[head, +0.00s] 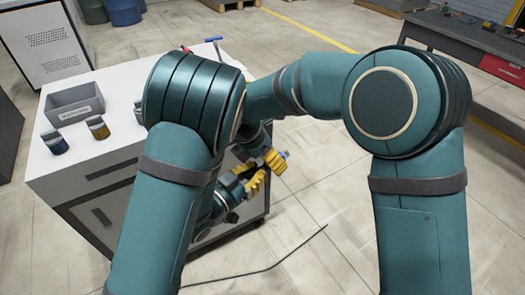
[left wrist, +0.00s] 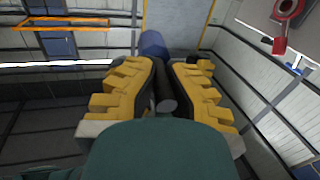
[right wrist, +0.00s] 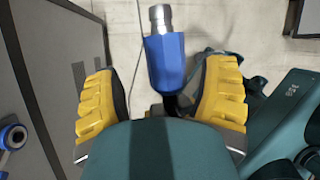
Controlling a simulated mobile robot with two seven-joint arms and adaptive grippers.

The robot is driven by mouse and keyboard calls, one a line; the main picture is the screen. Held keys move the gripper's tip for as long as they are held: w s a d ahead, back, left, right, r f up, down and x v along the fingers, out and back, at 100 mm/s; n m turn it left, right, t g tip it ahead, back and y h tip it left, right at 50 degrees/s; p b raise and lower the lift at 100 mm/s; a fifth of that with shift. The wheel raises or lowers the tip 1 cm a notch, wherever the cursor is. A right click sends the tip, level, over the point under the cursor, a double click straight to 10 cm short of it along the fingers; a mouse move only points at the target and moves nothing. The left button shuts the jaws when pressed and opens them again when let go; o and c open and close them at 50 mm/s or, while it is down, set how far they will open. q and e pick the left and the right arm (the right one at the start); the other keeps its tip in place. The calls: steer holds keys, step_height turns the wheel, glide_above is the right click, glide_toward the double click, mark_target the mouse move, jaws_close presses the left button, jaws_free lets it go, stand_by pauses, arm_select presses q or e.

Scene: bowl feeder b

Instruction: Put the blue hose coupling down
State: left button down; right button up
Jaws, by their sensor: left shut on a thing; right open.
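The blue hose coupling (right wrist: 165,62) has a blue body, a silver end and a dark lower part. My left gripper (left wrist: 162,72) is shut on its dark part, and the blue end (left wrist: 153,44) sticks out beyond the fingertips. In the head view the left gripper (head: 262,174) is off the right side of the white-topped cabinet (head: 110,155), partly hidden by my arms. My right gripper (right wrist: 161,78) is open, with the coupling showing between its yellow fingers. Whether a right finger touches the coupling cannot be told.
On the cabinet top stand a grey labelled bin (head: 75,115) and two small dark-and-metal parts, one at the front left (head: 54,143) and one beside it (head: 98,129). A red-fronted bench (head: 500,68) stands far right. A thin dark rod or cable lies on the open floor.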

steer(key=shift+d+f, duration=0.1)
steer(key=shift+f, duration=0.15)
jaws_close()
arm_select(q)
steer(key=c, duration=1.1)
jaws_free()
steer(key=shift+d, duration=0.1)
steer(key=shift+o, duration=0.2)
